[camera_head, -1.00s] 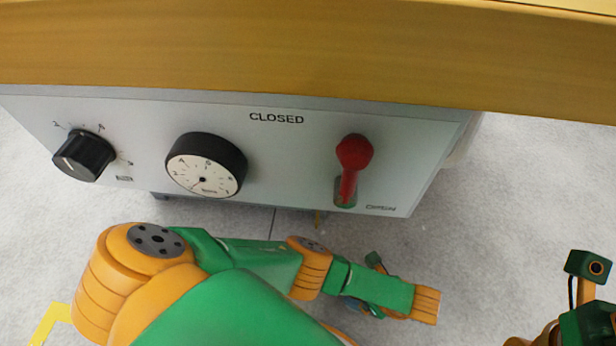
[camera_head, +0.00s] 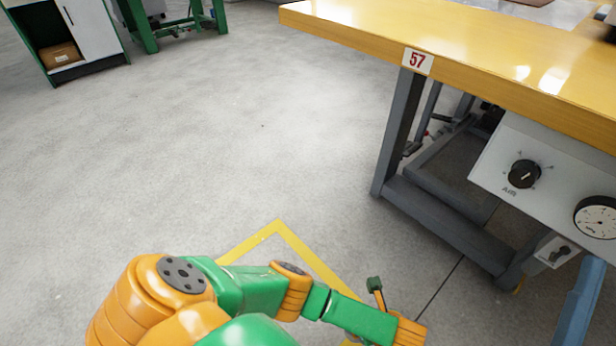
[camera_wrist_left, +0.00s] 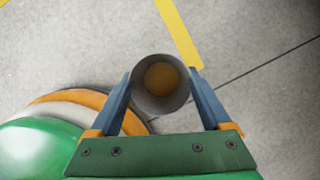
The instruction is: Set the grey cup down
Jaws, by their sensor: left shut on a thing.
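The grey cup (camera_wrist_left: 160,107) is in the left wrist view, seen from above with its round mouth facing the camera. A brown-orange round patch (camera_wrist_left: 161,79) shows inside it; I cannot tell what it is. My left gripper (camera_wrist_left: 160,74) is shut on the cup, one blue-grey finger on each side. In the head view my left arm reaches across the bottom, but the fingers and the cup are out of the picture. My right gripper is not in view.
A yellow-topped table (camera_head: 480,62) marked 57 stands at the right, its top partly in view. A grey control panel (camera_head: 545,175) with a knob and a gauge hangs under it. A yellow floor line (camera_head: 310,255) runs near my arm. The left floor is open.

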